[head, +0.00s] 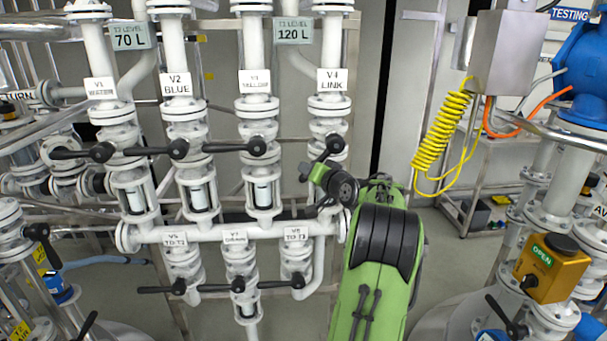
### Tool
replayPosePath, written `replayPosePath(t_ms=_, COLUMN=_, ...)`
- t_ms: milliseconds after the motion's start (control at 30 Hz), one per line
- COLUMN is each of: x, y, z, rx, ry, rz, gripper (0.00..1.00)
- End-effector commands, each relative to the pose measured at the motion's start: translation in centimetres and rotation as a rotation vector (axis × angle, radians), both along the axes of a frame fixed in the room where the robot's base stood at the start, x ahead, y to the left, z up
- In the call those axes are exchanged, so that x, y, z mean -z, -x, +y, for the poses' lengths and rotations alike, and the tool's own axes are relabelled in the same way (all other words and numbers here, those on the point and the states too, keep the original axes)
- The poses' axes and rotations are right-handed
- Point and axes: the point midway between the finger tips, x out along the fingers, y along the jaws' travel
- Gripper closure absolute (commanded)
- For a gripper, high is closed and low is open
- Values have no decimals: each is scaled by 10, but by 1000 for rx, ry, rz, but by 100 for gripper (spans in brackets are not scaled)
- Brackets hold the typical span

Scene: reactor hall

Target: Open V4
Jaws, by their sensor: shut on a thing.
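Valve V4 (328,127) is a white flanged valve in the right-hand pipe of the upper row, under the label "V4 LINK" (333,80). Its black handle (334,145) has a round hub, and its lever slants down and left from there. My gripper (308,170) is at the lever, just below and left of the hub, and is shut on it. My green arm comes up from the lower right. The gripper and dark wrist partly hide the lever and the pipe below V4, so the exact grip is hard to see.
V1 (103,152), V2 (179,149) and V3 (257,147) have levers pointing level to the left; V3's is the nearest neighbour. Below runs a white horizontal pipe (210,233) with V5, V7 and V8. A yellow coiled hose (440,130) hangs to the right.

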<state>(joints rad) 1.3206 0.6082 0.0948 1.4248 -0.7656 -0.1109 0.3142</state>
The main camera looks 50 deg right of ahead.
Motion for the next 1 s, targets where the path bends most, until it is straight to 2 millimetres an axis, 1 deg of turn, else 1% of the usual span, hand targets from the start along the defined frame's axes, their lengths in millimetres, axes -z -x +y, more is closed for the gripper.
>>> replayPosePath(t_ms=33, x=12, y=6, z=-6, rx=10, ry=24, rz=46, gripper=100)
replayPosePath(t_ms=300, x=22, y=22, z=-20, rx=9, ry=188, rz=236, gripper=100)
replayPosePath(t_ms=700, x=27, y=44, z=-38, rx=11, ry=376, rz=451, gripper=100)
replayPosePath(t_ms=1000, x=26, y=51, z=-44, rx=11, ry=439, rz=521, gripper=100)
